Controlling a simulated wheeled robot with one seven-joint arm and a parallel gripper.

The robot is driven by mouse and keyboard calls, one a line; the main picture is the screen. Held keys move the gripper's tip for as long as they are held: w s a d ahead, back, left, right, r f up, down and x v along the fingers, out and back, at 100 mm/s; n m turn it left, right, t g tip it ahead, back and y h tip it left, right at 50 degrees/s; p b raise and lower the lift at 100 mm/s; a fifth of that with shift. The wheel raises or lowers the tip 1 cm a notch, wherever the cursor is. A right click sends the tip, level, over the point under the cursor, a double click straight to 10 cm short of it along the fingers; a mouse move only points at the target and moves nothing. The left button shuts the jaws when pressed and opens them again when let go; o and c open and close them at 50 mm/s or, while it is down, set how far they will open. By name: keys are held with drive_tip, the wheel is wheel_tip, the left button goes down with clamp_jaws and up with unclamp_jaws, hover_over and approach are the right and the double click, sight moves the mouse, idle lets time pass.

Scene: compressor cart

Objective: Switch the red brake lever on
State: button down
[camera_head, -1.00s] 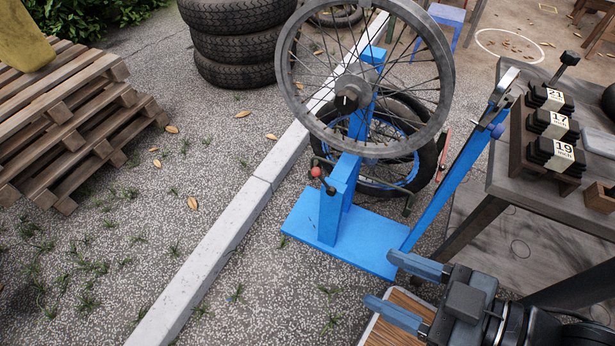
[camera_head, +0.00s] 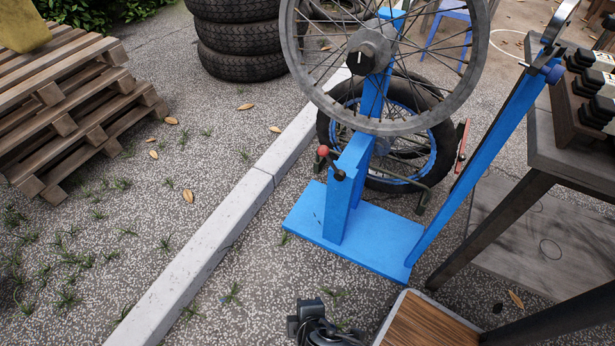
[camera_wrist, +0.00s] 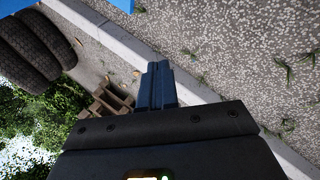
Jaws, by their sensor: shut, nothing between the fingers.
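The brake lever is a short dark arm with a red knob (camera_head: 324,151), on the side of the blue wheel stand (camera_head: 345,205). It slants up and left from its pivot on the post, with the knob at its upper end. A spoked wheel (camera_head: 372,128) is mounted on the stand above it. In the wrist view my gripper (camera_wrist: 160,68) has its two blue-grey fingers together, with nothing between them. The lever is not seen in the wrist view. In the head view only a dark part of my arm shows at the bottom, below and apart from the lever.
A pale kerb (camera_head: 225,228) runs diagonally left of the stand. Stacked tyres (camera_head: 238,45) and wooden pallets (camera_head: 75,125) stand at the back left. A workbench (camera_head: 540,145) is at the right, and a wood-topped piece (camera_head: 425,328) lies at the bottom.

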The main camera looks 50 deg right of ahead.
drive_tip(key=w+d+f+n+g+h+b, duration=0.1)
drive_tip(key=w+d+f+h+b, duration=0.1)
drive_tip(key=w+d+h+b, duration=0.35)
drive_tip(key=w+d+f+n+g+h+b, duration=0.1)
drive_tip(key=w+d+f+h+b, duration=0.15)
drive_tip(key=w, duration=0.55)
drive_tip(key=w+d+r+m+g+h+b, duration=0.2)
drive_tip(key=w+d+r+g+h, duration=0.1)
drive_tip(key=r, duration=0.3)
drive_tip(key=w+d+r+m+g+h+b, duration=0.1)
drive_tip(key=w+d+r+g+h+b, duration=0.1)
drive_tip(key=w+r, duration=0.4)
drive_tip(key=d+h+b, duration=0.1)
drive_tip(key=d+h, duration=0.1)
drive_tip(key=shift+d+r+m+g+h, duration=0.3)
drive_tip(key=shift+r+m+g+h, duration=0.05)
drive_tip(key=shift+m+g+h, duration=0.05)
drive_tip(key=shift+d, duration=0.1)
drive_tip(key=s+r+b+x, duration=0.1)
drive_tip(key=s+x, duration=0.1)
drive_tip(key=x, duration=1)
drive_tip(key=shift+r, duration=0.4)
